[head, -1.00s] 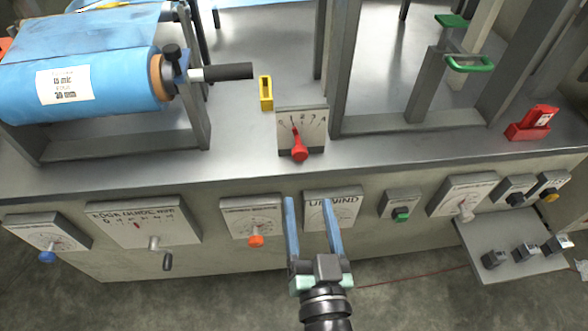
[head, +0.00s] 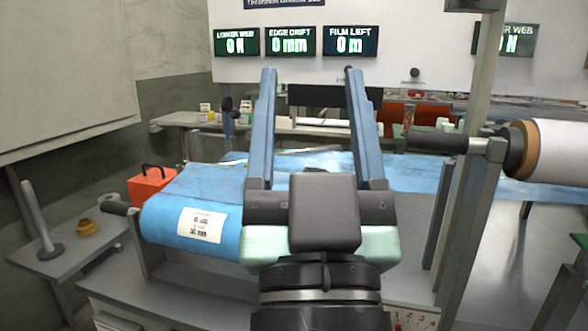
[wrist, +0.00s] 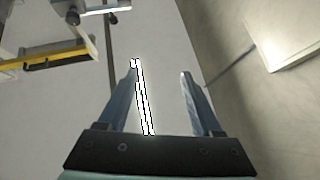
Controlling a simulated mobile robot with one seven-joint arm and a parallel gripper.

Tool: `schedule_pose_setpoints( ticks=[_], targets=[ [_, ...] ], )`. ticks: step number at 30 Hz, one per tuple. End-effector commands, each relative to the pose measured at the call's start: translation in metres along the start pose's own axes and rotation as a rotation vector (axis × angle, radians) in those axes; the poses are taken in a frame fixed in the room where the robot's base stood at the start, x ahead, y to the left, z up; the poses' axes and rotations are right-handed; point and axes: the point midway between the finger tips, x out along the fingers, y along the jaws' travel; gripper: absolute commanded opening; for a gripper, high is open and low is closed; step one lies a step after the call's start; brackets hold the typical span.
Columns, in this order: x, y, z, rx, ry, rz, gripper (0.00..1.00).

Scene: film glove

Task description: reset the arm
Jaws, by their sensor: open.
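My gripper (head: 308,72) is raised in front of the head camera, with its two long blue fingers spread apart and nothing between them. It covers part of the blue film roll and the sheet behind it. In the wrist view my gripper (wrist: 160,75) is also open and empty, facing a pale surface. A thin white, dark-edged strip (wrist: 142,97) shows beside the left finger; I cannot tell what it is.
The blue film roll (head: 180,228) lies left of my gripper. A white roll (head: 555,150) with a dark handle (head: 436,142) is at the right. A red box (head: 151,184) and a side table (head: 65,250) stand at the left. Lit displays (head: 290,41) hang behind.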

Motion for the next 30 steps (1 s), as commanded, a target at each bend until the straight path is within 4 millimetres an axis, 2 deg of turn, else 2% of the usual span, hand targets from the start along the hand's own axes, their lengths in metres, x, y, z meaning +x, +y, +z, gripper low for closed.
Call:
schedule_pose_setpoints(
  ticks=[1,5,6,14,30],
  targets=[
    [0.005,-0.006,-0.025,-0.003,0.046,-0.005,0.67],
    [0.010,-0.015,-0.077,-0.008,0.136,-0.006,0.67],
    [0.019,-0.015,-0.088,-0.009,0.133,-0.004,0.67],
    [0.059,-0.015,-0.132,-0.009,0.125,-0.004,0.67],
    [0.163,-0.017,-0.258,-0.008,0.124,-0.006,0.67]
  ],
)
